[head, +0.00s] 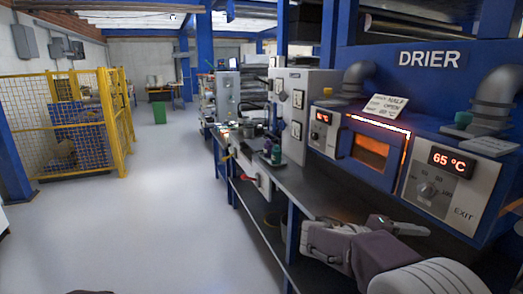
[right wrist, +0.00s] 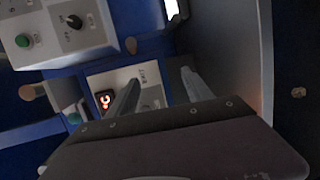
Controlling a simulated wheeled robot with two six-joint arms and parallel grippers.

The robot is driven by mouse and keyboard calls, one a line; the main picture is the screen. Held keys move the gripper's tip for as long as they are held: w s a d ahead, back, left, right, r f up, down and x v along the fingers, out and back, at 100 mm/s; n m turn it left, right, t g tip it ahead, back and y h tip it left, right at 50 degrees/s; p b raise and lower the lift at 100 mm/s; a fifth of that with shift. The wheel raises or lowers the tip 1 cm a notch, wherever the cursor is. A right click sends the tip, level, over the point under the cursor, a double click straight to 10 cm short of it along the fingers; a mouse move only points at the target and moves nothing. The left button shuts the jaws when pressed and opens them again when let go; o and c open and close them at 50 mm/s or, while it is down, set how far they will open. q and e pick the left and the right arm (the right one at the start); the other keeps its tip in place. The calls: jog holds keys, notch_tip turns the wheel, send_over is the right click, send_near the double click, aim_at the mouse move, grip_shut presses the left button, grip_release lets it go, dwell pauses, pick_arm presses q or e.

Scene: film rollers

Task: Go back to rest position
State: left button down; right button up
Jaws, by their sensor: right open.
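My right gripper (head: 318,240) is at the lower right of the head view, in front of the drier's worktop and below the drier door. Its jaws are apart with nothing seen between them. In the right wrist view its two grey fingers (right wrist: 162,78) reach past the dark gripper body, with an empty gap between them and a panel with a red display (right wrist: 106,100) behind. My left gripper does not show; only a dark sliver of something shows at the bottom left edge of the head view.
The blue drier (head: 365,150) has a glowing orange window and a red 65 °C display (head: 451,162). A dark bench (head: 335,188) runs along the machines. Yellow mesh fencing (head: 60,125) stands left. The pale floor (head: 150,225) between is clear, with a green bin (head: 159,112) far back.

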jog(key=s+a+f+g+y, duration=0.35)
jog(key=s+f+y, duration=0.45)
jog(key=s+f, duration=0.7)
jog(key=a+f+m+t+y, duration=0.25)
jog(key=a+f+y, duration=0.45)
jog(key=a+f, duration=0.5)
notch_tip(320, 180, up, 18)
jog(key=w+p, duration=0.1)
jog(key=p, duration=1.6)
jog(key=shift+a+r, duration=0.25)
jog(key=shift+a, duration=0.2)
